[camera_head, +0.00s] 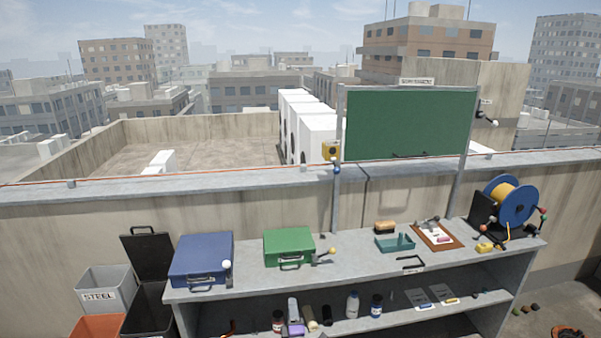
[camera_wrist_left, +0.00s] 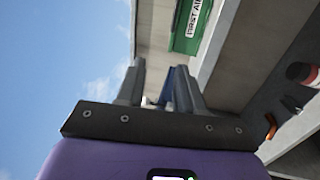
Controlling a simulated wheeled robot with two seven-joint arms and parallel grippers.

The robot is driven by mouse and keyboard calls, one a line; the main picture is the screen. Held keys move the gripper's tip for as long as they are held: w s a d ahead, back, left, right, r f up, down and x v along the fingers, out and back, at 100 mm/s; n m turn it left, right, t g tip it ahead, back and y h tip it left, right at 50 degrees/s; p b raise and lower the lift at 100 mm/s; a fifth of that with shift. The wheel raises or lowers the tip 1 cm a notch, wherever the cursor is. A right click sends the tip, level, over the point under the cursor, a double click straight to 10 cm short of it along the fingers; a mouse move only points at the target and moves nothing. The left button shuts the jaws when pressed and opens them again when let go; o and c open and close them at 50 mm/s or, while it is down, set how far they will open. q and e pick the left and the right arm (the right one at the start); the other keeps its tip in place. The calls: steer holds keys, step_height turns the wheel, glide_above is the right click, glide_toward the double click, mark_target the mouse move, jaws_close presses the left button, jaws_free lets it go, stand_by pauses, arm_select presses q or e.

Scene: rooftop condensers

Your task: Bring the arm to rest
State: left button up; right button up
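My left gripper (camera_head: 294,304) shows small at the bottom of the head view, in front of the workbench's lower shelf, with its purple body below the grey fingers. In the left wrist view its two grey fingers (camera_wrist_left: 160,70) stand apart with a gap between them. Nothing is held in the gap; only distant background shows through it. My right gripper is in neither view.
The workbench (camera_head: 352,258) carries a blue case (camera_head: 201,259), a green case (camera_head: 289,246), a teal tray (camera_head: 396,243), a clipboard (camera_head: 437,236) and a cable reel (camera_head: 514,203). Bottles stand on the lower shelf (camera_head: 420,313). Bins (camera_head: 105,287) stand left.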

arm_select(q)
step_height(320, 180, down, 5)
steer(key=w+m+g+h, duration=0.1)
steer(key=m+g+h, duration=0.1)
steer(key=m, duration=0.1)
steer(key=s+a+f+m+g+h, duration=0.2)
steer(key=s+f+m+g, duration=0.25)
steer(key=s, duration=0.35)
steer(key=s+a+f+m+g+h, duration=0.1)
steer(key=s+a+f+m+g, duration=0.2)
steer(key=s+f, duration=0.4)
steer(key=s+a+r+m+g+h, duration=0.1)
steer(key=s+m+g, duration=0.2)
steer(key=s, duration=1.3)
steer(key=s+a+r+m+g+h, duration=0.1)
steer(key=s+g, duration=0.6)
steer(key=s, duration=0.9)
steer(key=shift+s+r+m, duration=0.3)
steer(key=shift+r+m, duration=0.3)
steer(key=shift+m, duration=0.35)
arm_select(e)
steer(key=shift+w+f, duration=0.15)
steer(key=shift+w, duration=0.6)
arm_select(q)
steer(key=shift+g, duration=0.25)
steer(key=shift+c, duration=0.5)
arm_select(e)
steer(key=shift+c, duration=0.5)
